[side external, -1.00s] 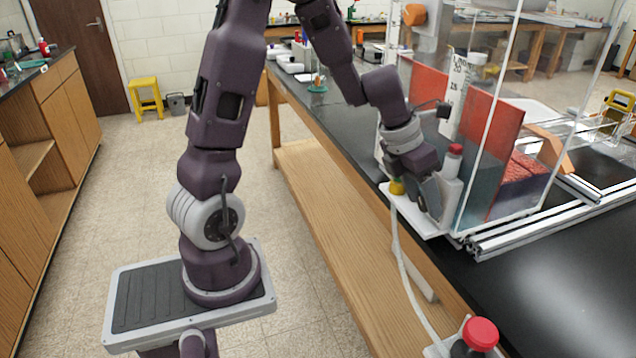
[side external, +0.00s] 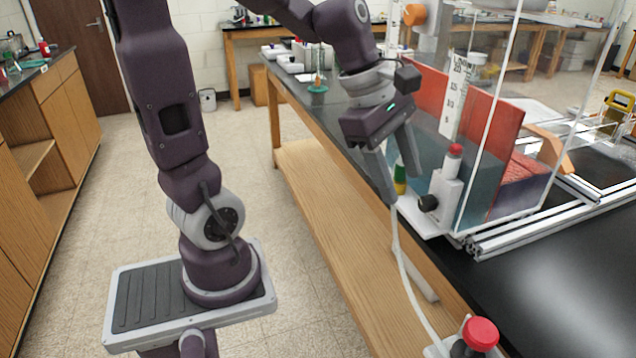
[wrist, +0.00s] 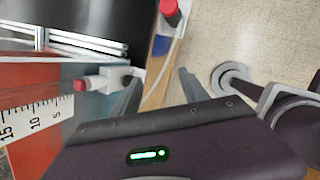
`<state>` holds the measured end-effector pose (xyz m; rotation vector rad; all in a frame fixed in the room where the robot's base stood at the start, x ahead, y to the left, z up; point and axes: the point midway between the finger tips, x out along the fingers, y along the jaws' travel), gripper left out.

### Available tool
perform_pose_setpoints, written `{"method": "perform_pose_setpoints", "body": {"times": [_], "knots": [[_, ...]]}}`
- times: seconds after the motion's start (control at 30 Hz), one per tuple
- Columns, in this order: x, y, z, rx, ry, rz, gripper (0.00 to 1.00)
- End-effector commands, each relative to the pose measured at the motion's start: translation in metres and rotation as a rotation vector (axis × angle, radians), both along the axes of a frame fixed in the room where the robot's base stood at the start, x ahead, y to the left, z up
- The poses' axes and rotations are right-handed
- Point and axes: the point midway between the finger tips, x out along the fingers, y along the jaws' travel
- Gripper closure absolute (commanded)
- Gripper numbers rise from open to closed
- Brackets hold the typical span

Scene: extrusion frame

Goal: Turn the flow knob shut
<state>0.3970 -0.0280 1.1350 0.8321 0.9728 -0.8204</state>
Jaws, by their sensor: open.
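A small black knob (side external: 428,203) faces out from the white valve block (side external: 447,192), which has a red cap (side external: 455,150) on top and stands beside the clear tank. The black knob also shows in the wrist view (wrist: 127,80). My gripper (side external: 401,183) is open, to the left of the knob and apart from it, its fingers pointing down. In the wrist view my gripper (wrist: 159,78) has nothing held between its spread fingers. The knob's angle is too small to read.
A yellow-green fitting (side external: 400,180) shows behind my fingers. A white tube (side external: 403,260) runs down to a larger red knob (side external: 480,333) at the front. The clear tank (side external: 490,150) stands right of the valve on aluminium rails (side external: 500,238). The aisle floor is clear.

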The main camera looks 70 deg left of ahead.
Motion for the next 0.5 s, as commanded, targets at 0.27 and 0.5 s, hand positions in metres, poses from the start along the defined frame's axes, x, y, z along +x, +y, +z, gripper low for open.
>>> {"method": "perform_pose_setpoints", "body": {"times": [0.27, 0.5], "knots": [[-0.066, -0.026, 0.019, 0.410, -0.170, -0.809, 0.48], [-0.117, -0.025, 0.024, 0.759, -0.270, -1.462, 0.48]]}}
